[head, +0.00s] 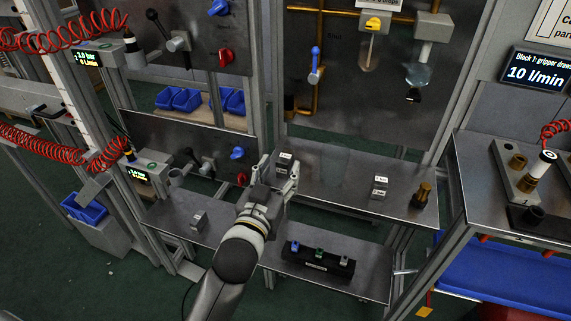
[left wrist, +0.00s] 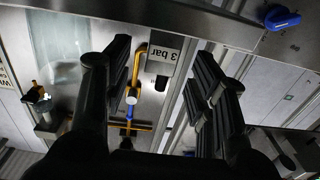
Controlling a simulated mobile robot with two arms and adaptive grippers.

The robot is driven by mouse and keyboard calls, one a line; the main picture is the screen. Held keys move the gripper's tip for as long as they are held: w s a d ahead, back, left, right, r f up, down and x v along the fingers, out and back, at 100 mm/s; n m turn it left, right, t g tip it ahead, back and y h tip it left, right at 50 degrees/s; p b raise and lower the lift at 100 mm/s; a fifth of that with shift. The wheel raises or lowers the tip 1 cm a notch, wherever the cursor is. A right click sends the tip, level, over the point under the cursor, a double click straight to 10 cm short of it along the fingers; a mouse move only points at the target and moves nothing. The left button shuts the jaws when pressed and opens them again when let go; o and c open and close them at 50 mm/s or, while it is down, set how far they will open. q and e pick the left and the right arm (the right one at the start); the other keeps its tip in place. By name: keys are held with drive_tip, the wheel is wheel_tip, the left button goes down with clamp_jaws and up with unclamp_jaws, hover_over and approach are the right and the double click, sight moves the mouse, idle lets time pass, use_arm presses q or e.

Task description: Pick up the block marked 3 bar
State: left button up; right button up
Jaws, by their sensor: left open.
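The block marked 3 bar (left wrist: 164,54) shows upside down between my two dark fingers in the left wrist view, with its white label readable. In the head view a small grey block with a white label (head: 285,158) stands on the upper metal shelf just beyond my left gripper; its label is too small to read there. My left gripper (head: 279,171) is open, with its fingers pointing at that block. I cannot tell whether either finger touches it. My right gripper is not in view.
Another labelled block (head: 380,186) and a brass fitting (head: 422,195) stand further right on the shelf (head: 335,177). A third block (head: 198,219) sits left on the lower shelf. A black holder (head: 318,262) with several coloured-topped pieces lies in front. A metal panel rises behind.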

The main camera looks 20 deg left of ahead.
sight(282, 165)
use_arm(q)
drive_tip(key=w+b, duration=0.1)
drive_tip(key=w, duration=0.2)
drive_tip(key=shift+w, duration=0.35)
drive_tip(key=shift+w+b, duration=0.3)
drive_tip(key=shift+w, duration=0.4)
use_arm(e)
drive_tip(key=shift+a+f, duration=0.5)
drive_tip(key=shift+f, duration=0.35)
use_arm(q)
drive_tip(key=shift+r, duration=0.1)
drive_tip(key=c, duration=1.1)
drive_tip(key=shift+r, duration=0.1)
clamp_jaws()
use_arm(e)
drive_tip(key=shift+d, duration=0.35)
